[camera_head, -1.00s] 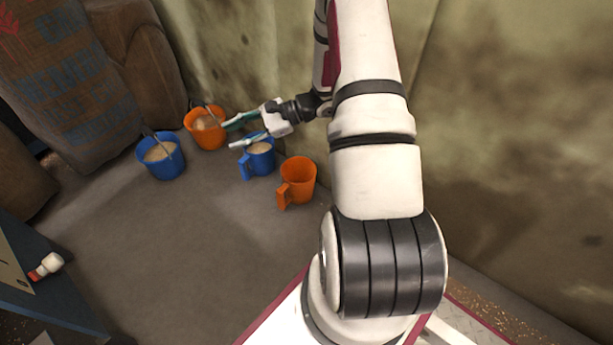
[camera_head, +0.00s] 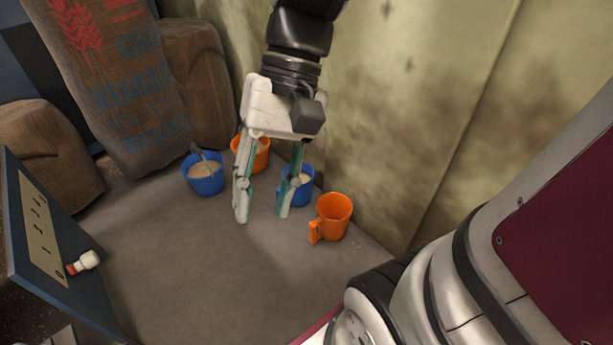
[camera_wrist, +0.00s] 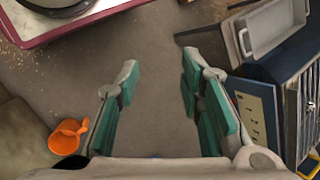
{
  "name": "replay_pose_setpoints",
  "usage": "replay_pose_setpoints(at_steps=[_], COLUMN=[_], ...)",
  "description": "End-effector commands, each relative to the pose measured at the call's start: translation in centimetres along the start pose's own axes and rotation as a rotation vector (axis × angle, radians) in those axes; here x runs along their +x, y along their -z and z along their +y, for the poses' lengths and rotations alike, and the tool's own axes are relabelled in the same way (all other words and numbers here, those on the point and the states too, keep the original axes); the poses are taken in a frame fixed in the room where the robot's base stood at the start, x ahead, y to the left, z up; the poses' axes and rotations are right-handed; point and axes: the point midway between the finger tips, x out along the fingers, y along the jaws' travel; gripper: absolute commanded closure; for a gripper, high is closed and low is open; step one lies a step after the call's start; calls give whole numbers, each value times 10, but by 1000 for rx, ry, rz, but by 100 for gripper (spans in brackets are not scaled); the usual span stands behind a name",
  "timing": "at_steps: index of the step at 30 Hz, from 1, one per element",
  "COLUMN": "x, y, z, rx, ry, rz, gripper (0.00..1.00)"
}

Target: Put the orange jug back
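The orange jug (camera_head: 333,216) stands upright and looks empty on the floor near the wall, its handle toward the lower left. It also shows in the wrist view (camera_wrist: 66,138) at the lower left, outside the fingers. My gripper (camera_head: 263,218) is open and empty, pointing down to the left of the jug, apart from it. In the head view its right finger overlaps a blue jug (camera_head: 303,190) filled with pale grain. In the wrist view the fingers (camera_wrist: 158,85) are wide apart with bare floor between them.
An orange bucket (camera_head: 262,158) and a blue bucket (camera_head: 205,180), both with grain, stand behind. Sacks (camera_head: 115,95) lean at the back left. A blue panel with a white-and-red handle (camera_head: 84,263) stands at left. A metal tray (camera_wrist: 272,28) shows at the wrist view's upper right. The middle floor is clear.

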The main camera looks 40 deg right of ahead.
Motion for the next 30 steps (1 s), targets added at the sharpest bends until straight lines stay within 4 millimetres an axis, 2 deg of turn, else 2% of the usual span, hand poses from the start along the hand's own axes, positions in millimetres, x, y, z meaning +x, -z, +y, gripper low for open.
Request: replay_pose_setpoints(at_steps=[1, 3, 6, 10, 18, 30], x=[-1, -2, -2, -4, -6, -6], y=[-15, -33, -54, -71, -83, -83], z=[5, 15, 32, 53, 74, 74], rx=[-47, -103, -175, -248, -308, -308], ry=[-50, -122, -219, -320, -412, -413], rz=[32, 70, 130, 204, 278, 278], gripper=[65, 65, 65, 65, 65, 65])
